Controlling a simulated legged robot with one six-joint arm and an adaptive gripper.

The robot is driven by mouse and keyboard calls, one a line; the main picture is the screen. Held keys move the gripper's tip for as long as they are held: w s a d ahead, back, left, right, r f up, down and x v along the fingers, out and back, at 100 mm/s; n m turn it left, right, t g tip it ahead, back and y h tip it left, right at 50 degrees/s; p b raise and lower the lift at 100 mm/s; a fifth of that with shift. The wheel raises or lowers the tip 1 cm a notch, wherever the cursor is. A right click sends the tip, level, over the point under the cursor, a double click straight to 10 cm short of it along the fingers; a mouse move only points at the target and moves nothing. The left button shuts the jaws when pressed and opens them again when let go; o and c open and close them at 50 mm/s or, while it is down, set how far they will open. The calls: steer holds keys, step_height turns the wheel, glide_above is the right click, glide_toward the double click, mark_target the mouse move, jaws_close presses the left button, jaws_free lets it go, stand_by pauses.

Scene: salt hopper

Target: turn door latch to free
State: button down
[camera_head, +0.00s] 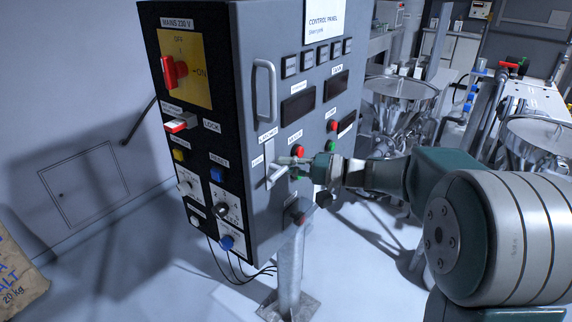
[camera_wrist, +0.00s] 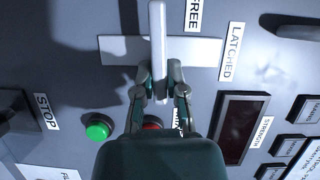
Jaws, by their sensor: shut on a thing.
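The door latch (camera_head: 279,174) is a pale lever on a light upright plate on the front of the grey control panel. In the wrist view the latch lever (camera_wrist: 157,40) lies across its white plate (camera_wrist: 116,50), roughly at right angles to the plate's long side. The FREE label (camera_wrist: 194,14) is beside the lever's upper part; the LATCHED label (camera_wrist: 231,52) is beyond the plate's right end. My gripper (camera_head: 287,162) is at the latch, with its two fingers (camera_wrist: 160,86) closed on either side of the lever's near end. The fingers partly hide that end.
A green button (camera_wrist: 97,129) and a partly hidden red button (camera_wrist: 152,125) are close to my fingers. A fixed grey door handle (camera_head: 264,91) is above the latch. A red mains switch (camera_head: 174,72) is on the panel's side. Steel hoppers (camera_head: 400,92) stand behind, right.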

steer(key=shift+f+m, duration=0.3)
steer(key=shift+m, duration=0.2)
steer(key=c, duration=0.7)
jaws_free()
steer(key=shift+d, duration=0.1)
steer(key=shift+w, duration=0.1)
steer(key=shift+r, duration=0.1)
steer(key=shift+d, duration=0.2)
steer(key=v, duration=1.1)
steer(key=shift+d+f, duration=0.25)
steer(key=shift+d, duration=0.05)
